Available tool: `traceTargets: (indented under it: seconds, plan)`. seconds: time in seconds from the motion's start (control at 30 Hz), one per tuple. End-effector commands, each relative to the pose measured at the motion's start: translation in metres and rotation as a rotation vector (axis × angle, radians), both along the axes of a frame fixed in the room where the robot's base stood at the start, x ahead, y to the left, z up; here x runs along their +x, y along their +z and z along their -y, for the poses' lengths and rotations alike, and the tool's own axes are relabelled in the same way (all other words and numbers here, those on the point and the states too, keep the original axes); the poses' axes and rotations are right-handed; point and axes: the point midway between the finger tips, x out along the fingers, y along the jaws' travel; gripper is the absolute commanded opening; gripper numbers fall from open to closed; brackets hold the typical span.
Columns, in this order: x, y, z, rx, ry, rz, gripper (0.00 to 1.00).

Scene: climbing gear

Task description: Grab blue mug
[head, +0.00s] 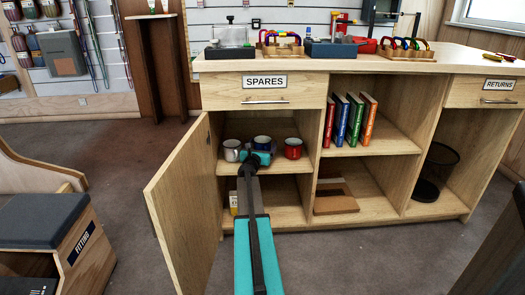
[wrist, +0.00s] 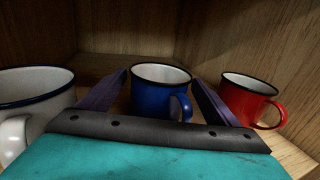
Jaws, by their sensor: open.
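The blue mug (wrist: 152,97) stands upright on the cabinet shelf, with its handle toward the right, in the wrist view. It shows partly behind my gripper in the head view (head: 262,142). My gripper (wrist: 160,85) is open, with one finger to the left and one to the right of the blue mug. I cannot tell whether either finger touches it. The lower front of the mug is hidden by the gripper body.
A white mug (wrist: 35,95) stands close on the left and a red mug (wrist: 245,98) close on the right. The cabinet door (head: 185,205) stands open at the left. Books (head: 350,120) fill part of the neighbouring compartment.

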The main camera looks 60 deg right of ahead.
Motion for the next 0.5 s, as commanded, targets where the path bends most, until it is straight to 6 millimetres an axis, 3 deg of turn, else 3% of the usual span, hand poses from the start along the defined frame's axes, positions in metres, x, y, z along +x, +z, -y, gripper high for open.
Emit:
traceTargets:
  seconds: [0.47, 0.5]
  plan:
    - [0.0006, -0.0001, -0.0008, 0.0, 0.001, 0.0, 0.84]
    - [0.0007, -0.0001, -0.0008, 0.0, 0.001, 0.0, 0.81]
